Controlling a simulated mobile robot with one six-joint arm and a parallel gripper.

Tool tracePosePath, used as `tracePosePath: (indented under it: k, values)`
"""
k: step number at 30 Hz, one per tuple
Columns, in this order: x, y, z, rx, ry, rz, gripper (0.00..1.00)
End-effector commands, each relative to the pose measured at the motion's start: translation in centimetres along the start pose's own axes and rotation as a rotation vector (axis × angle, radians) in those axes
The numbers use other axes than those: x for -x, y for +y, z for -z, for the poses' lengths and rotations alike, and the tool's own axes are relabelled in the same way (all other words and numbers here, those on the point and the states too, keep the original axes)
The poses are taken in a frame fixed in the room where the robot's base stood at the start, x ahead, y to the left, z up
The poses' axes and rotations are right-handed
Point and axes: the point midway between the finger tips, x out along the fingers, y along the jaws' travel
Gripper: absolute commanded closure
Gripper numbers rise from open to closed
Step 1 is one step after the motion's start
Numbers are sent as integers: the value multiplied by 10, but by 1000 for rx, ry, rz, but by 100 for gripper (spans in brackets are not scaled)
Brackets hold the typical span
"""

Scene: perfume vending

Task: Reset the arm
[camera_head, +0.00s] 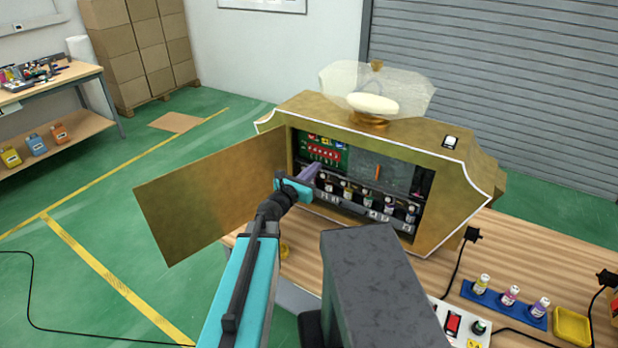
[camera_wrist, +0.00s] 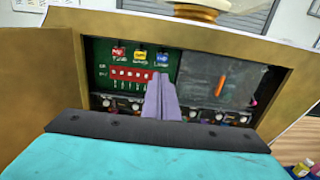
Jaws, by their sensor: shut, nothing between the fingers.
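My arm reaches forward from the bottom of the head view. My gripper (camera_head: 312,168) is at the open front of the gold perfume machine (camera_head: 455,190), before its inner panel. Its purple fingers (camera_wrist: 161,98) are together with nothing between them in the wrist view. They cover part of the green circuit board (camera_wrist: 103,54) and of the row of small units below it. I cannot tell whether the fingertips touch anything. The machine's door (camera_head: 205,200) stands swung open to the left of my arm.
A wooden table (camera_head: 450,262) bears the machine. A blue tray (camera_head: 500,304) with small bottles, a yellow dish (camera_head: 572,327) and a white switch box (camera_head: 460,325) stand at the right, with black cables nearby. Open green floor (camera_head: 90,240) lies at the left.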

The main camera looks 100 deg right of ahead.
Motion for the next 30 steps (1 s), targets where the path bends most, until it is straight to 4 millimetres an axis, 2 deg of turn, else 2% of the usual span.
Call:
tracePosePath:
  k: [20,26,30]
  values:
    - [-3,-4,0,0,0,8,100]
    - [12,19,17,-52,26,-10,100]
    - [34,49,43,-128,68,-30,100]
